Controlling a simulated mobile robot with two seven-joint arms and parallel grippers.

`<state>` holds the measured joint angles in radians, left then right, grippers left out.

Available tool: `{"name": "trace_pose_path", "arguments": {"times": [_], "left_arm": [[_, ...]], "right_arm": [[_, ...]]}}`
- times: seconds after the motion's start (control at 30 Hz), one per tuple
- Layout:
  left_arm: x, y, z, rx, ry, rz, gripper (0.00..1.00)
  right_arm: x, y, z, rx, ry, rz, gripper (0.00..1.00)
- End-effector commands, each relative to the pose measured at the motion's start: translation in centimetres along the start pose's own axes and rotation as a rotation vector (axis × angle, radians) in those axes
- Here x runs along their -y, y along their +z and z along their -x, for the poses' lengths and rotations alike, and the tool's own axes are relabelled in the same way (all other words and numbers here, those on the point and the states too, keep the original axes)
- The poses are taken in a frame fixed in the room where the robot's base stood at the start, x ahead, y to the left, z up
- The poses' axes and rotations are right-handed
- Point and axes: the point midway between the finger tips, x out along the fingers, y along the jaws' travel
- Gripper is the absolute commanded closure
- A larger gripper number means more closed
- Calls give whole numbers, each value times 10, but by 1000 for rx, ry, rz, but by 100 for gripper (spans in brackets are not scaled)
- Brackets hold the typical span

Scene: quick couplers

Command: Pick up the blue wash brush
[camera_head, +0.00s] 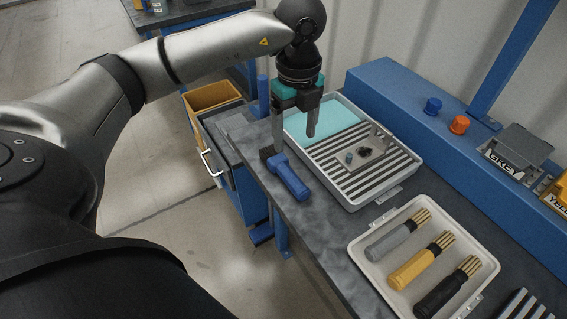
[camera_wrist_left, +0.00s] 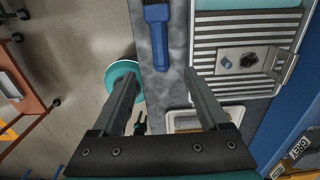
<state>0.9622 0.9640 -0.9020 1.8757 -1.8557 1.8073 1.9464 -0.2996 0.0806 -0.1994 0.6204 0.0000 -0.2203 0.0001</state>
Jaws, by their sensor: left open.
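The blue wash brush (camera_head: 289,178) lies on the dark worktop near its left edge, beside the striped tray, its dark bristle end pointing away. My left gripper (camera_head: 295,140) is open and empty, above the worktop near the brush's bristle end. Its two fingers show apart in the left wrist view (camera_wrist_left: 160,78). I cannot tell its exact height over the brush. My right gripper is not in view.
A striped tray (camera_head: 408,170) with a metal plate stands close right of the brush. A white tray (camera_head: 362,252) holds grey, yellow and black brushes or couplers at the front. A blue raised ledge (camera_head: 400,95) runs along the back. The worktop's left edge is close to the brush.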

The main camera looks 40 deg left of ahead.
Motion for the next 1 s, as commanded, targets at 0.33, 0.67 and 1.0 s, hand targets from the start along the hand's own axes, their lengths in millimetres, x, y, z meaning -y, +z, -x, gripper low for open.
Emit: {"name": "trace_pose_path", "arguments": {"times": [0.33, 0.67, 1.0], "left_arm": [[-1, -2, -73, -5, 3, -3, 22], [0, -3, -101, -6, 1, -4, 22], [0, -5, -142, -5, 0, -4, 22]], "right_arm": [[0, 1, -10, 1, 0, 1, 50], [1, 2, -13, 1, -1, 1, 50], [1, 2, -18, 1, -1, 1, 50]]}}
